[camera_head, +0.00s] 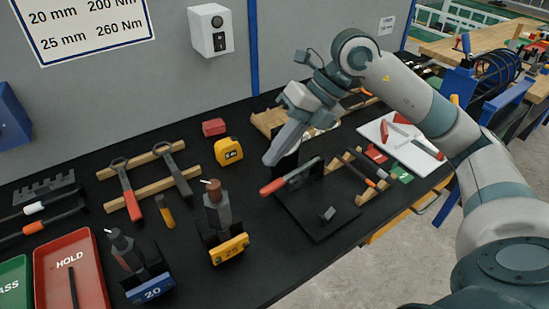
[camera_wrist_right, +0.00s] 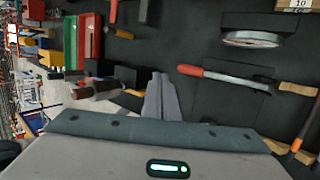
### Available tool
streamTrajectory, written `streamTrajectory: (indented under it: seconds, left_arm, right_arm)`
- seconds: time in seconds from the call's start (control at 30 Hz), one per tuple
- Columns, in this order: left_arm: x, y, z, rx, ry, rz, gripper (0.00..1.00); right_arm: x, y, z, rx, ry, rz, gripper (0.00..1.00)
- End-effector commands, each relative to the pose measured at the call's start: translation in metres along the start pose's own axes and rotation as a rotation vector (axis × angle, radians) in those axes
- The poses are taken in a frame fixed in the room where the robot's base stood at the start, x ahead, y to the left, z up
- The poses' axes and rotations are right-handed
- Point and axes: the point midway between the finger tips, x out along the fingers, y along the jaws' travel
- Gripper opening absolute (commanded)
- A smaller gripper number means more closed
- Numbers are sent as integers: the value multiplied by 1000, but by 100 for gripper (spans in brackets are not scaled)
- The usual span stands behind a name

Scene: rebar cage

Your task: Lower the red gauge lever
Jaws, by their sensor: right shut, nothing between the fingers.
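The red gauge lever (camera_head: 273,187) is a red grip on a grey arm, mounted on a black base plate (camera_head: 318,228) on the bench. It lies at a shallow slant, its red end pointing left and slightly down. My right gripper (camera_head: 270,160) is shut and empty, with its fingertips just above and behind the red grip, apparently not touching it. In the right wrist view, the shut fingers (camera_wrist_right: 162,88) are left of a red-handled bar (camera_wrist_right: 222,77), which I cannot surely identify as the lever. My left gripper is not seen.
A yellow 25 block (camera_head: 229,249) and a blue 20 block (camera_head: 150,287) hold upright rods left of the plate. Two wrenches (camera_head: 130,190) lie on wooden strips. A red HOLD tray (camera_head: 72,270) is far left. A white board (camera_head: 402,145) with red-handled tools lies right.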

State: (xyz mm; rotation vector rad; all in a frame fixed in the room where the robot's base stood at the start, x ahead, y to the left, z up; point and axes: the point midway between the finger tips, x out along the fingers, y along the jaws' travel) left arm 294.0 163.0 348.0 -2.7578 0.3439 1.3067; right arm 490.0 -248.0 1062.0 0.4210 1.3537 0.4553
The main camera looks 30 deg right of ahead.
Motion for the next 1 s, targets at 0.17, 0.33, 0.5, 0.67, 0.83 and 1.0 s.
streamTrajectory:
  seconds: [0.17, 0.33, 0.5, 0.67, 0.83, 1.0]
  left_arm:
    - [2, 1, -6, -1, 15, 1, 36]
    - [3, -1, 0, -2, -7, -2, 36]
    - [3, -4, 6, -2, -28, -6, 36]
    - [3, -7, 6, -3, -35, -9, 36]
    - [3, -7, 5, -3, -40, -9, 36]
    - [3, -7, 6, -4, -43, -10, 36]
  right_arm:
    - [-12, 10, -1, -3, -2, -1, 0]
    - [-29, 24, -2, -3, -3, -1, 0]
    - [-47, 40, -3, -3, -2, 0, 0]
    - [-59, 50, -4, -1, -1, 0, 0]
    - [-66, 55, -4, 1, 0, -1, 0]
    - [-67, 56, -4, 1, 1, -1, 0]
